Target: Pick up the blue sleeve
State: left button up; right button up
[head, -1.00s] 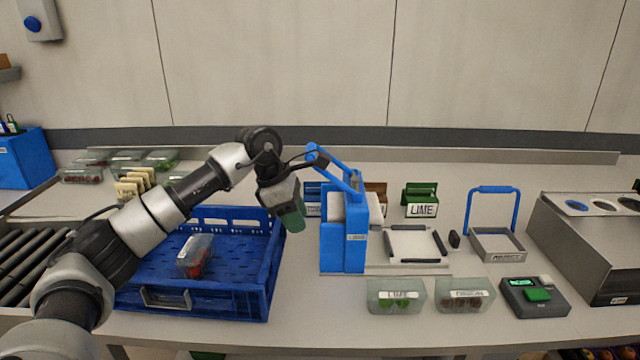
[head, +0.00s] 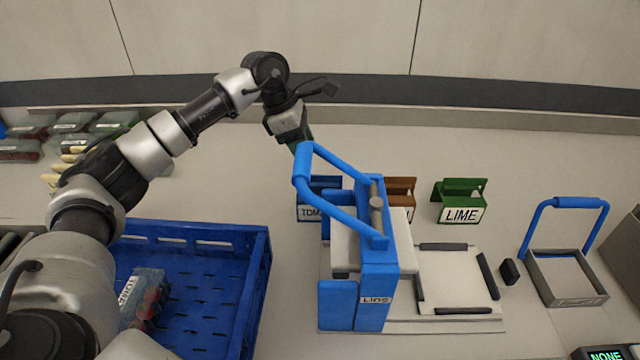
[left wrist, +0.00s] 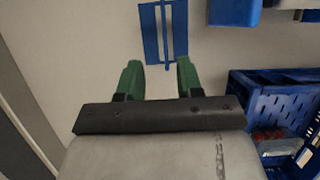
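The blue sleeve (head: 310,213), with a white label starting "TOM", stands on the table behind the blue lidding press, which hides part of it. In the left wrist view the blue sleeve (left wrist: 151,35) appears from above, ahead of the fingertips. My left gripper (head: 303,138) is above and behind the press, pointing down; the press handle partly covers its tips. In the left wrist view my left gripper (left wrist: 158,78) shows two green fingers apart with nothing between them. The sleeve is beyond the fingers, not between them. My right gripper is in neither view.
The blue press (head: 376,290) with its raised handle stands close in front of the sleeve. A brown sleeve (head: 401,190) and a green LIME sleeve (head: 461,190) stand to the right. A blue crate (head: 200,232) with a clear punnet (head: 140,296) is at left.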

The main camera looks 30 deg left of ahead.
aim_at(320, 182)
pick_arm(q)
jog(key=shift+s+d+f, duration=0.1)
jog(key=shift+d+f, duration=0.25)
jog(key=shift+f, duration=0.2)
jog(key=shift+d+f, duration=0.35)
jog(key=shift+f, duration=0.2)
jog(key=shift+d+f, duration=0.15)
jog(key=shift+f, duration=0.2)
jog(key=p+x, duration=0.2)
jog(key=x, duration=0.3)
jog(key=shift+f, duration=0.4)
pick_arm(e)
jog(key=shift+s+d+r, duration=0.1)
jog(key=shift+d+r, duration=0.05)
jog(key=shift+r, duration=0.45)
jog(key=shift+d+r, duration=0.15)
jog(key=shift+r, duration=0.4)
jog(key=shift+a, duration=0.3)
pick_arm(q)
jog(key=shift+f, duration=0.2)
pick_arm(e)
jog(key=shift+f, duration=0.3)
pick_arm(q)
jog(key=shift+c, duration=0.4)
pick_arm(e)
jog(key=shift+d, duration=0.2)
pick_arm(q)
grip_shut()
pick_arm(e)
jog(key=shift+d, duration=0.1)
